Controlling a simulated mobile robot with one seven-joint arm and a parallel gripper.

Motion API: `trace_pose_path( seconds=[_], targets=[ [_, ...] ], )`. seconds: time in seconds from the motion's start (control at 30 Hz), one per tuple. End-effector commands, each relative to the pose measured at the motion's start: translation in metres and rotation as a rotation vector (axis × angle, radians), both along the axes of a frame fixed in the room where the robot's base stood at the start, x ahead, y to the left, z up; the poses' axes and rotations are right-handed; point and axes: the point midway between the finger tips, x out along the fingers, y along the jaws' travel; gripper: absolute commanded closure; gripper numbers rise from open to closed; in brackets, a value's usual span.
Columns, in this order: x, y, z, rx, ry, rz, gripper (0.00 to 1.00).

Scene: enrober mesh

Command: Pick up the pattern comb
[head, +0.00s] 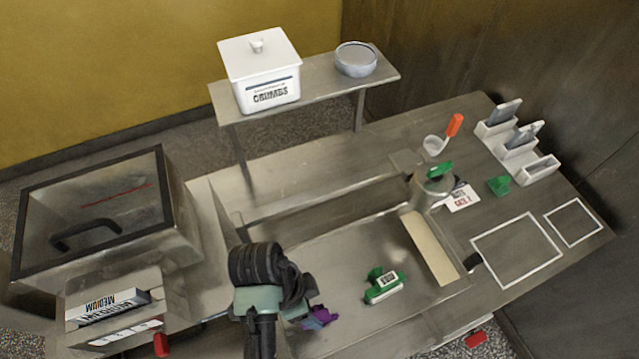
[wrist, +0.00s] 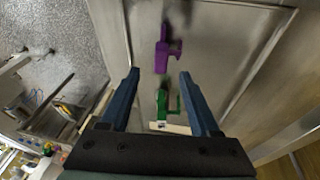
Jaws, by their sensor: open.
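A green tool with a white label (head: 384,287) lies on the metal tray in the head view. It also shows in the wrist view (wrist: 162,103), between and beyond my fingers. A purple tool (head: 322,316) lies on the tray to its left, partly hidden by my gripper; it shows whole in the wrist view (wrist: 162,52). I cannot tell for sure which thing is the pattern comb. Flat grey pieces (head: 505,110) also stand in the white rack (head: 517,150) at the right. My gripper (wrist: 159,75) is open and empty, above the tray and apart from both tools.
The metal tray (head: 340,318) has a raised rim. A metal pot (head: 425,190) and an orange-handled ladle (head: 453,126) stand behind it. A shelf holds a white crumbs box (head: 262,75) and a bowl (head: 356,60). A dark-framed, lidded box (head: 95,215) stands left.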

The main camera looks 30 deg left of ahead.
Motion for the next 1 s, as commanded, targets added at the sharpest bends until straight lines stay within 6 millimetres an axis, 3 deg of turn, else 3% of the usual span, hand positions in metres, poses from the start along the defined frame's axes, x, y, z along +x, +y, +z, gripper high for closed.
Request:
trace_pose_path(
  seconds=[0.5,0.77,1.0],
  targets=[
    [0.004,-0.013,-0.05,0.001,0.001,0.001,0.37],
    [0.004,-0.013,-0.053,0.003,-0.001,0.001,0.37],
    [0.004,-0.013,-0.052,0.001,-0.001,0.0,0.8]
  ],
)
